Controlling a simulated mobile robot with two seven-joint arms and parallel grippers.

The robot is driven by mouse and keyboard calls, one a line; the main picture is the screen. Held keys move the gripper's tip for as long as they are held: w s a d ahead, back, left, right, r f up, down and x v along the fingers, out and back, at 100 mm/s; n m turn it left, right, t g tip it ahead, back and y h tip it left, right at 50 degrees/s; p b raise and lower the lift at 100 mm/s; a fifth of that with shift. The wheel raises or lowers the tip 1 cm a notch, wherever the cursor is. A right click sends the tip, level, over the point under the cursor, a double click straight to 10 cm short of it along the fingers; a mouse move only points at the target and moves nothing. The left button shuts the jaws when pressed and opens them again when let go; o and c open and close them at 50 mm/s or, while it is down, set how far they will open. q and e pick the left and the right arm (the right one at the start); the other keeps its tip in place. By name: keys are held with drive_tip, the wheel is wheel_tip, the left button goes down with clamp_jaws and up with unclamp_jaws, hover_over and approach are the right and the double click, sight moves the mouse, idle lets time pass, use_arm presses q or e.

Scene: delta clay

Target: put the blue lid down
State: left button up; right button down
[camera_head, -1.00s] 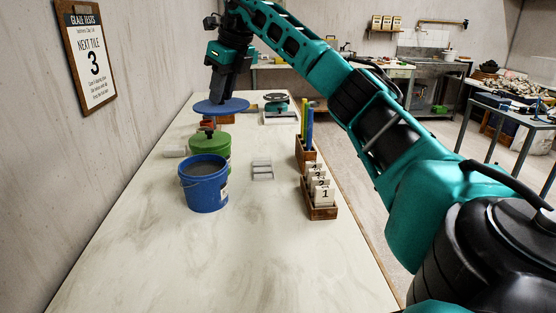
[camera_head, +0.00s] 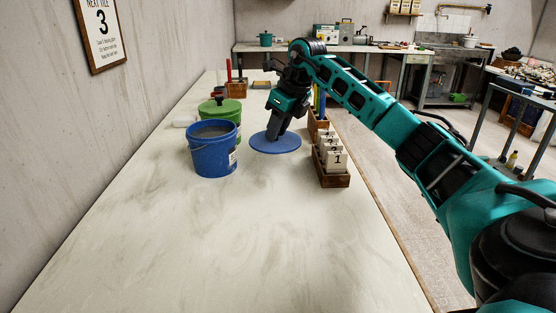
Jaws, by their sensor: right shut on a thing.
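The blue lid (camera_head: 288,147) is a flat round disc low over the pale table, right of the blue bucket. I cannot tell for sure whether it rests on the table. My right gripper (camera_head: 274,136) points down at the lid and is shut on it; the lid's grip is partly hidden by the fingers. The open blue bucket (camera_head: 214,158) stands upright with grey contents inside. My left gripper is not in view.
A green lidded bucket (camera_head: 229,109) stands behind the blue one. A wooden box of numbered tiles (camera_head: 333,180) is close to the lid's right. The table's front (camera_head: 230,240) is clear. A wall sign (camera_head: 103,32) hangs left.

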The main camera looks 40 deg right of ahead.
sight(281, 143)
wheel_tip(281, 143, down, 3)
drive_tip(key=shift+r, duration=0.1)
wheel_tip(281, 143, down, 4)
drive_tip(key=shift+r+b, duration=0.25)
drive_tip(key=shift+b, duration=0.3)
drive_tip(key=shift+f, duration=0.3)
drive_tip(key=shift+f, duration=0.1)
drive_tip(key=c, duration=0.9)
unclamp_jaws()
